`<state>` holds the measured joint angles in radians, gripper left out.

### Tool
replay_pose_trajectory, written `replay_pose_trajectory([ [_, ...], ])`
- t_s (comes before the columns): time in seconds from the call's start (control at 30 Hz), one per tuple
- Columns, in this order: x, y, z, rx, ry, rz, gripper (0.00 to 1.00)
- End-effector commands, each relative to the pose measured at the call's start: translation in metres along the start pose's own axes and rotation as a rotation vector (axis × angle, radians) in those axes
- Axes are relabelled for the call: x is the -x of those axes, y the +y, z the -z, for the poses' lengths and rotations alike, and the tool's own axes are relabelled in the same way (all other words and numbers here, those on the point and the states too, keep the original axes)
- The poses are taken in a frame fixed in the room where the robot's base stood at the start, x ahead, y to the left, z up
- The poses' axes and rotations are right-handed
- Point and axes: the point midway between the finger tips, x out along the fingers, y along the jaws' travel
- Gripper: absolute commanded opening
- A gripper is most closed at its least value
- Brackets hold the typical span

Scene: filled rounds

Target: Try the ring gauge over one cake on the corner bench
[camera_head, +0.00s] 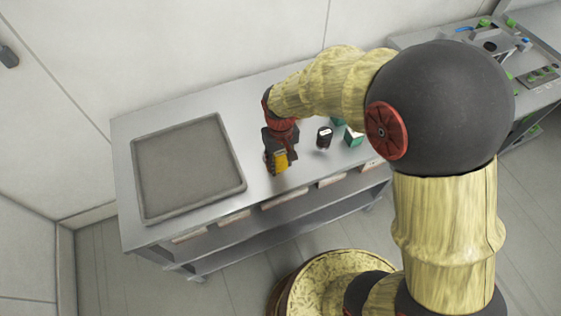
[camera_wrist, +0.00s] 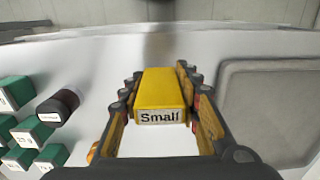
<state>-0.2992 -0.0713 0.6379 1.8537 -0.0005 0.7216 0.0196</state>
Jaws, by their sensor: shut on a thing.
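My gripper (camera_head: 277,158) is over the grey steel bench (camera_head: 255,190), to the right of the tray. It is shut on a yellow block (camera_head: 281,161). In the wrist view the yellow block (camera_wrist: 162,90) sits between the two fingers of my gripper (camera_wrist: 160,82), and its near face reads "Small". I cannot tell whether the block touches the bench. I cannot make out a ring gauge or any cake in either view.
A shallow grey tray (camera_head: 242,188), seemingly empty, lies on the bench's left part. A dark cylinder (camera_head: 324,137) and green boxes with white labels (camera_head: 353,137) stand right of my gripper; several more green boxes (camera_wrist: 30,132) show in the wrist view. Another bench is at upper right.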

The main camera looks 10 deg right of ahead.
Motion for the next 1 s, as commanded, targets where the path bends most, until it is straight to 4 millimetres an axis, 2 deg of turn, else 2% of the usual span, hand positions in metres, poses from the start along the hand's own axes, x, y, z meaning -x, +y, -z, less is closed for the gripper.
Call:
replay_pose_trajectory([
  [1.0,-0.018,0.000,0.000,0.000,0.000,0.000,0.06],
])
